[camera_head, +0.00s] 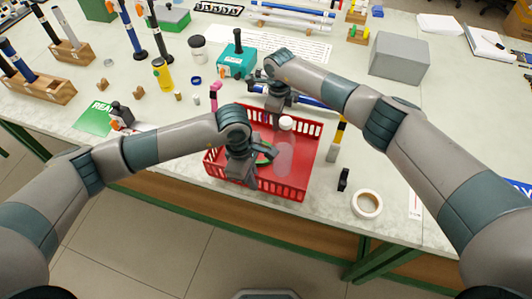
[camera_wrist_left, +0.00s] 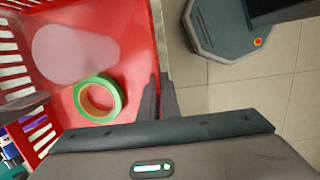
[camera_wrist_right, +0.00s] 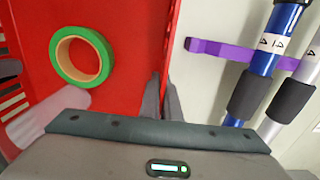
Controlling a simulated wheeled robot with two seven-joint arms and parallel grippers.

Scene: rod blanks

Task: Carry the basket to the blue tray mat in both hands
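The red basket (camera_head: 312,150) is at the middle of the head view, by the table's front edge. It holds a green tape roll (camera_wrist_left: 99,98) and a translucent container (camera_head: 283,158) with a white top. My left gripper (camera_wrist_left: 160,97) has its fingers close together on either side of the basket's near wall. My right gripper (camera_wrist_right: 158,97) has its fingers close together on either side of the far wall. I cannot tell whether the basket is lifted. A blue patch with white lettering (camera_head: 522,187), likely the blue tray mat, is cut off at the right edge.
A white tape roll (camera_head: 366,204) and a small black item (camera_head: 343,180) lie right of the basket. A yellow-and-black marker (camera_head: 337,138) stands close to its right wall. A grey box (camera_head: 399,58) is farther back. Rod racks (camera_head: 44,93) and small parts fill the left.

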